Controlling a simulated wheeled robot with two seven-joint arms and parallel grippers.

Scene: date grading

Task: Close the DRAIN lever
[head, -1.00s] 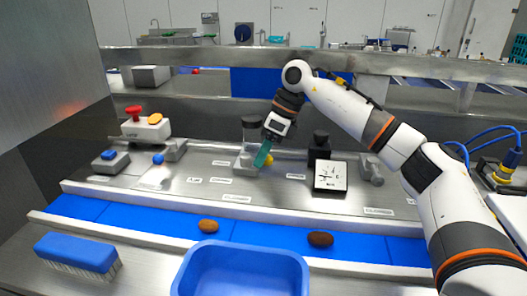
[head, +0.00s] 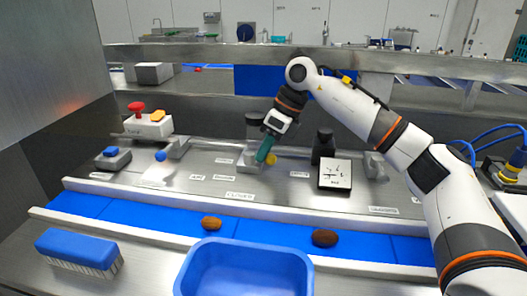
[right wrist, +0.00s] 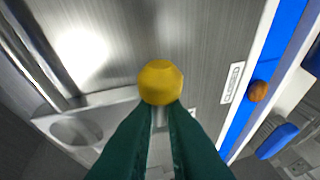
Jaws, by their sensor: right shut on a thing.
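A lever with a yellow knob (head: 271,159) stands on the steel panel (head: 215,165), beside a dark-topped cylinder. The yellow knob (right wrist: 160,82) shows large at my fingertips in the right wrist view, with a pale stem below it. My right gripper (head: 264,154) points down at the lever; its green fingers (right wrist: 160,125) are shut on the lever just under the knob. A label (right wrist: 232,82), which seems to read CLOSED, lies on the panel toward the blue belt. The other labels are too small to read, so I cannot tell which names DRAIN. My left gripper is out of view.
A blue-knobbed control (head: 160,156) and a red-button box (head: 148,122) stand to the left. A white dial (head: 335,174) stands right of the lever. In front are a blue belt (head: 270,233) with two dates, a blue tray (head: 245,250) and a brush (head: 78,248).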

